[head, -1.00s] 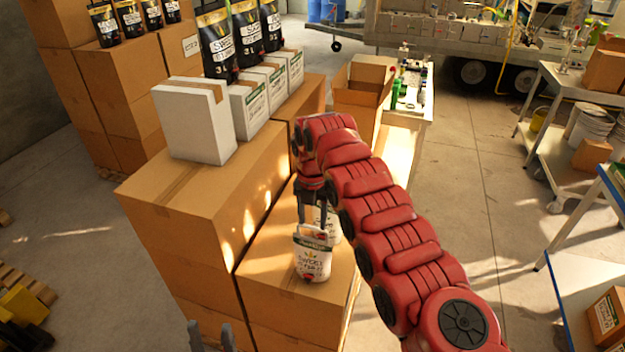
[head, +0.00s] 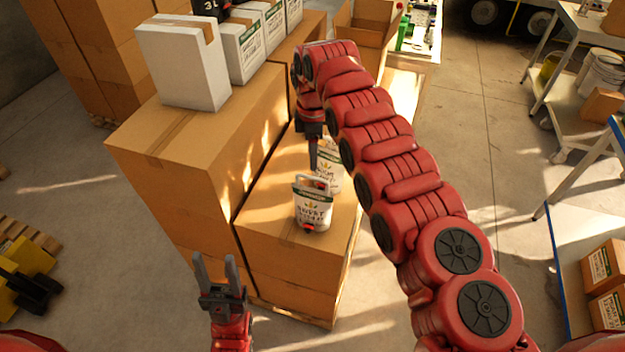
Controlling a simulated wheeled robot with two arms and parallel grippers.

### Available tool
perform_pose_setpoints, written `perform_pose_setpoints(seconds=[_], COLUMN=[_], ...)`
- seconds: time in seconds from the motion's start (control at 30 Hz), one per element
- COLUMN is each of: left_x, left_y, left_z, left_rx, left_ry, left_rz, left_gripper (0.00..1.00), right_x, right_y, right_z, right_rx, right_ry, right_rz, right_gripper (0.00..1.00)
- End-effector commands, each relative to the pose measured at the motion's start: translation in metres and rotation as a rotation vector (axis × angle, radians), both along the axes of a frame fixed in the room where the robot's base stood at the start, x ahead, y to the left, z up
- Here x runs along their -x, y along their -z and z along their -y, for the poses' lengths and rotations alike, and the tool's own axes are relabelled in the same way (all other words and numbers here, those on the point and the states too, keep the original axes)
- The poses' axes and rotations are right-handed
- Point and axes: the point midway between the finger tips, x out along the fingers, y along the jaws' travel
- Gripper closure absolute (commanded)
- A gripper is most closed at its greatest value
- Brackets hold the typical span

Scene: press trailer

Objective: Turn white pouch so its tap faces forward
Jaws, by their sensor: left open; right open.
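A white pouch (head: 313,210) with a green band and dark lettering stands upright on a low cardboard box (head: 275,235). Its red tap is at its bottom, on the side facing the camera. A second white pouch (head: 330,160) stands just behind it, partly hidden. My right gripper (head: 313,164) is open and points down just behind the front pouch's top, beside the second pouch; its fingers show nearly edge-on. I cannot tell whether it touches either pouch. My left gripper (head: 215,268) is open and empty, pointing up at the lower left, clear of the boxes.
A taller box stack (head: 200,150) adjoins on the left, with white boxes (head: 182,62) on top. An open carton (head: 365,45) and a worktable lie behind. My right arm covers the area right of the pouches.

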Motion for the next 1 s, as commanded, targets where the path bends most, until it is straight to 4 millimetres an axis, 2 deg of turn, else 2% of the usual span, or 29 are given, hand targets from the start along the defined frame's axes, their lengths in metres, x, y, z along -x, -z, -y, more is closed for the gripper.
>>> perform_pose_setpoints(seconds=[0.2,0.3,0.47,0.53,0.6,0.8,1.0], left_x=[0.0,0.0,0.0,0.0,0.0,0.0,0.0], left_y=[0.026,0.04,0.034,0.047,0.054,0.063,0.062], left_z=[0.0,0.0,0.0,0.0,0.0,0.0,0.0], left_rx=[0.0,0.0,0.0,0.0,0.0,0.0,0.0], left_ry=[0.0,0.0,0.0,0.0,0.0,0.0,0.0], left_rz=[0.0,0.0,0.0,0.001,0.0,0.0,0.0], left_gripper=[0.5,0.5,0.5,0.5,0.5,0.5,0.5], right_x=[0.0,0.0,0.001,0.001,0.0,0.0,0.0], right_y=[0.006,0.032,0.059,0.077,0.087,0.1,0.1], right_z=[-0.002,0.001,0.0,0.0,0.0,0.0,0.0], right_rx=[-0.001,0.002,0.003,0.003,0.002,0.001,0.001], right_ry=[0.42,0.419,0.417,0.416,0.416,0.415,0.414], right_rz=[0.004,-0.002,-0.004,-0.002,0.0,0.001,0.001], right_gripper=[0.45,0.45,0.45,0.45,0.45,0.45,0.45])
